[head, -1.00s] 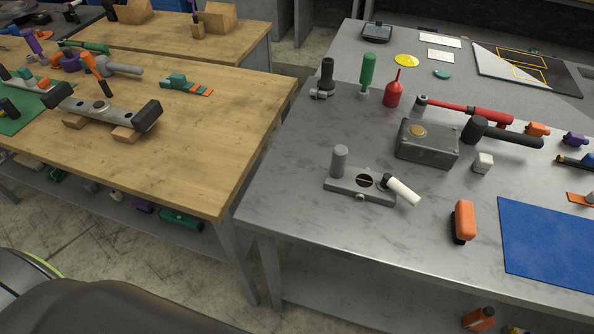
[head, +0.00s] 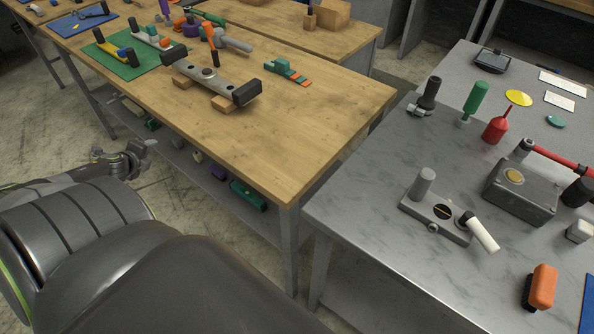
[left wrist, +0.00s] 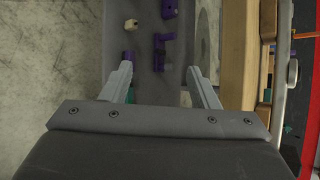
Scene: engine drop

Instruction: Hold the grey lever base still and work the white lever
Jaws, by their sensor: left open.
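The grey lever base (head: 418,219) lies on the grey metal table, with a grey upright post (head: 424,188) at its left end. The white lever (head: 483,234) sticks out from its right end, tilted down to the right. My left gripper (head: 137,152) is low at the left in the head view, beside the wooden table and far from the lever base. In the left wrist view its two fingers (left wrist: 162,85) are apart with nothing held between them. My right gripper is not in view.
The wooden table (head: 330,119) carries a bar with black ends (head: 209,79) on wooden blocks. On the metal table (head: 350,205), a grey box (head: 520,196), red funnel (head: 496,130) and orange brush (head: 542,287) stand near the lever base. A gap separates the tables.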

